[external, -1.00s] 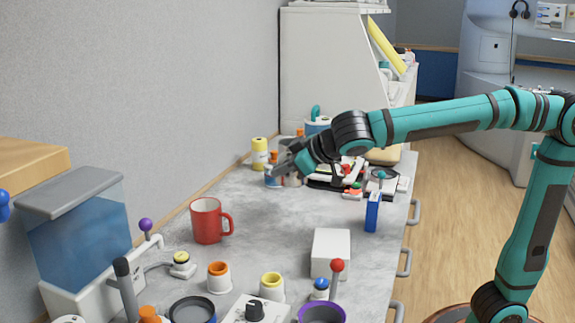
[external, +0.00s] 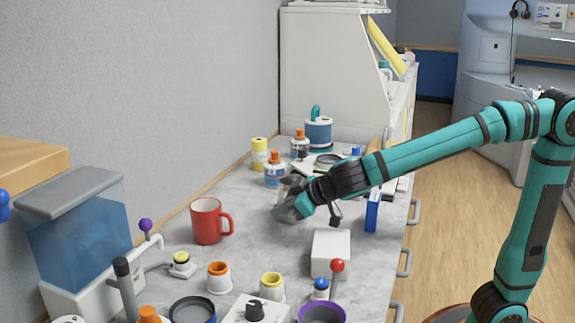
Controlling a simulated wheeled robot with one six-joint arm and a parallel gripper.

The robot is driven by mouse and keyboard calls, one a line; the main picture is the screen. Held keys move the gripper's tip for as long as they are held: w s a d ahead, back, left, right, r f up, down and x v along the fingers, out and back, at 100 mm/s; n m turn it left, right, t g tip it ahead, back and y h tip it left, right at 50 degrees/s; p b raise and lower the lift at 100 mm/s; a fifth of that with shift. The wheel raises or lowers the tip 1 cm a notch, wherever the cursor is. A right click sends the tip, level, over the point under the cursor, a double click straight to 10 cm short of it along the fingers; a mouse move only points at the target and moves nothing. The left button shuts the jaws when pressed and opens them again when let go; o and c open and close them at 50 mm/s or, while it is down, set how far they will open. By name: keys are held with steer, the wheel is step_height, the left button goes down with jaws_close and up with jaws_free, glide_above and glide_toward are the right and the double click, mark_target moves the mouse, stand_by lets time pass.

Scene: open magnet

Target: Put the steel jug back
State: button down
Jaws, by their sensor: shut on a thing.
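My gripper (external: 288,206) is over the middle of the grey worktop, to the right of the red mug. It is shut on a small grey metallic thing, which I take to be the steel jug (external: 292,185). Only part of it shows between and behind the fingers; its handle and base cannot be made out. I cannot tell whether it touches the worktop.
The red mug (external: 207,221) stands left of my gripper. A white box (external: 331,252) and a blue box (external: 373,211) stand to the right. Several cups and knobs crowd the front.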

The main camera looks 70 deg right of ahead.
steer(key=shift+f, duration=0.1)
steer(key=c, duration=1.6)
jaws_free()
steer(key=shift+s+r, duration=0.25)
steer(key=shift+r, duration=0.05)
steer(key=v, duration=1.1)
steer(key=shift+s+r, duration=0.15)
